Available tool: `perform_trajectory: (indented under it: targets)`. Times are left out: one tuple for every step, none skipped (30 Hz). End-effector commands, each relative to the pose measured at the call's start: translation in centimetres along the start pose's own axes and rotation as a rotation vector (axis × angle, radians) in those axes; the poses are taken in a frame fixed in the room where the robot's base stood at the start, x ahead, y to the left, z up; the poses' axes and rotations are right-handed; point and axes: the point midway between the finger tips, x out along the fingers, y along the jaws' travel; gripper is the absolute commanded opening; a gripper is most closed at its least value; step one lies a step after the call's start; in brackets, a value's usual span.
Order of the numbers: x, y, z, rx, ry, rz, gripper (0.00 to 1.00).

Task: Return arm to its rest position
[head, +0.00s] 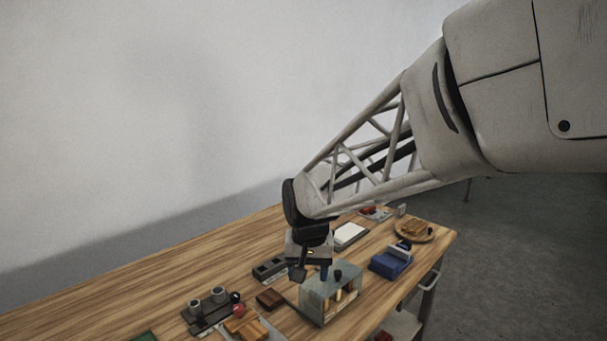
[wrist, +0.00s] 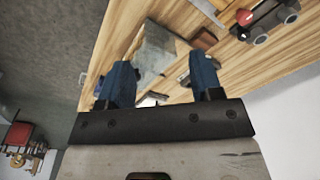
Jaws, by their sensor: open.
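My gripper (head: 311,273) hangs from my arm over the wooden table (head: 150,270), close above or beside a grey metal box (head: 316,306) with an open front and small amber items inside. In the wrist view my gripper (wrist: 162,85) shows two blue fingers set well apart. Nothing is seen between them except the scene beyond. The grey box also shows beyond the fingers in the wrist view (wrist: 155,50). I cannot tell whether the fingers touch the box.
Left of the box are a small brown block (head: 270,299) and a dark stand with grey cylinders (head: 208,311). To the right are a blue box (head: 389,262), a white pad (head: 349,234) and a round wooden tray (head: 428,237). The table's left part is bare.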

Motion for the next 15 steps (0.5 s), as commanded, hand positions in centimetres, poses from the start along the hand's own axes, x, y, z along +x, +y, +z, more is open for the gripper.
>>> perform_trajectory:
  targets:
    - [-0.9, 1.4, 1.0, 0.005, 0.01, -0.001, 0.59]
    - [-1.2, 2.1, 1.6, 0.004, 0.014, -0.001, 0.59]
    - [-1.7, 3.1, 2.4, 0.006, 0.02, -0.001, 0.59]
    - [-2.1, 3.8, 3.0, 0.006, 0.024, -0.001, 0.59]
    - [-2.5, 4.4, 3.6, 0.005, 0.029, -0.001, 0.59]
    - [-2.9, 5.3, 4.5, 0.007, 0.035, -0.001, 0.59]
    - [-3.1, 6.0, 5.1, 0.007, 0.038, -0.001, 0.59]
    - [-3.4, 6.6, 5.8, 0.006, 0.043, 0.0, 0.59]
    - [-3.8, 7.4, 6.6, 0.008, 0.049, 0.0, 0.59]
    - [-4.1, 8.0, 7.3, 0.008, 0.053, 0.001, 0.59]
    - [-4.3, 8.6, 8.0, 0.007, 0.057, 0.002, 0.59]
    - [-4.6, 9.4, 8.9, 0.008, 0.062, 0.003, 0.59]
    - [-4.8, 9.9, 9.6, 0.009, 0.067, 0.003, 0.59]
    - [-5.0, 10.4, 10.4, 0.008, 0.071, 0.004, 0.59]
    - [-5.2, 11.2, 11.3, 0.009, 0.077, 0.006, 0.59]
